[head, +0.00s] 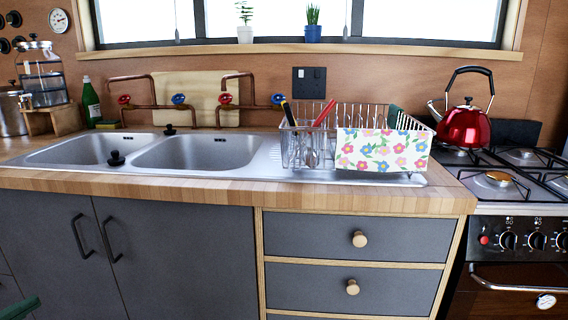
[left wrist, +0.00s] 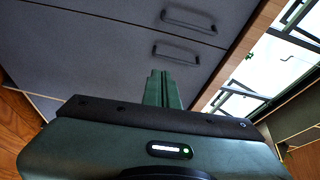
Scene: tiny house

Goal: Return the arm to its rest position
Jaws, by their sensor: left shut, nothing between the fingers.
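My left gripper (left wrist: 163,76) shows in the left wrist view with its two green fingers together and nothing between them. It points toward the dark grey cabinet doors, and the distance to them is hard to judge. In the head view only a small green piece of my left arm or gripper shows at the bottom left corner, in front of the cabinet doors (head: 165,255). My right gripper is in neither view.
The wooden counter (head: 225,188) holds a double sink (head: 195,152), a dish rack with a flowered cloth (head: 385,149) and utensils. A red kettle (head: 465,128) stands on the stove at the right. Door handles (left wrist: 188,20) stick out of the cabinet front.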

